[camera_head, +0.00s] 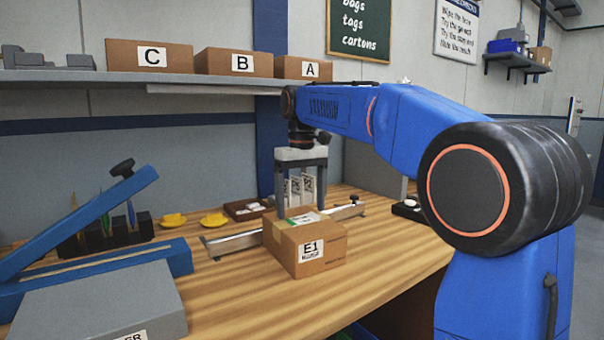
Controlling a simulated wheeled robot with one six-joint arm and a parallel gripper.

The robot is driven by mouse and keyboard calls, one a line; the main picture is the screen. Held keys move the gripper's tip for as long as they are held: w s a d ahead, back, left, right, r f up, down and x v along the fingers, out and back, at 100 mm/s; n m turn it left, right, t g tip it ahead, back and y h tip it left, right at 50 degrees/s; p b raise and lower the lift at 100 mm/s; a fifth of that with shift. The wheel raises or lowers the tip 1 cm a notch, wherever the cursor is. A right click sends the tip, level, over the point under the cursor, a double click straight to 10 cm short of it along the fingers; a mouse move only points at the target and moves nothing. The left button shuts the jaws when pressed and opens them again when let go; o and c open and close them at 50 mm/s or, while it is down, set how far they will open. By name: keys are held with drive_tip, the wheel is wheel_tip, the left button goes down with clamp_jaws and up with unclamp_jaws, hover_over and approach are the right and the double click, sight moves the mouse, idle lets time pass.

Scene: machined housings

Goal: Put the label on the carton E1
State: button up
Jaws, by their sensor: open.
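The carton E1 (282,245) is a small brown box on the wooden bench. It has an E1 sticker on its front face, and a strip of tape with pale and green patches on top. My gripper (301,204) points straight down just behind or above the carton, its two grey fingers apart. White cards with dark printed codes (304,188) show upright between and behind the fingers; they look like labels. I cannot tell whether they stand in a holder or how far from the fingers they are. The carton partly hides the fingertip area.
A metal rail (234,243) with a dark knob runs behind the carton. A blue lever tool (130,262) and a grey box (95,302) fill the left. Yellow items (214,220) and a dark tray (245,209) lie behind. Cartons C, B, A sit on the shelf (90,76). Bench front is clear.

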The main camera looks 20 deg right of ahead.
sight(302, 219)
wheel_tip(302, 219, up, 10)
drive_tip(key=shift+r, duration=0.15)
drive_tip(key=shift+s, duration=0.15)
idle(0.3)
